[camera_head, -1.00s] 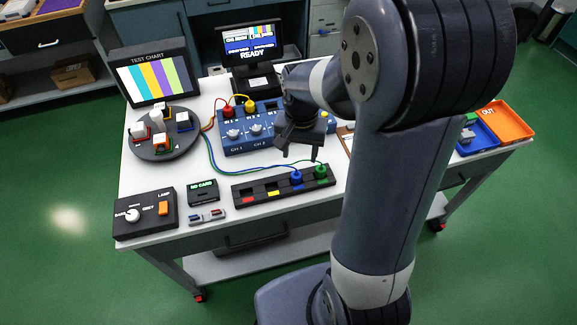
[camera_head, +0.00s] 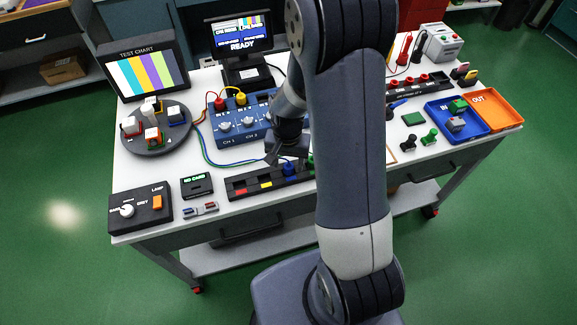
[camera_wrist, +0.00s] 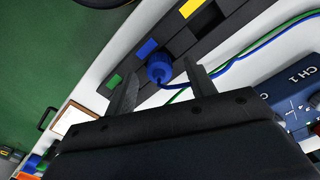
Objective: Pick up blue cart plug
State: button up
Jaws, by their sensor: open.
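The blue cart plug (camera_head: 289,168) stands in the black socket strip (camera_head: 240,188) near the front of the cart top, with a blue cable running from it. In the wrist view, the blue plug (camera_wrist: 158,70) shows beside a blue label, between my two fingertips in the picture. My gripper (camera_wrist: 161,78) is open and empty. In the head view, my gripper (camera_head: 286,152) hangs just behind and above the plug, partly hidden by my arm. I cannot tell how high the fingertips are above the plug.
The blue channel box (camera_head: 226,130) with red and yellow plugs stands behind. Blue and green cables cross the white top. The blue IN tray (camera_head: 437,121) lies right.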

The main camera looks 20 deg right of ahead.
jog(key=shift+f, duration=0.75)
jog(key=c, duration=1.1)
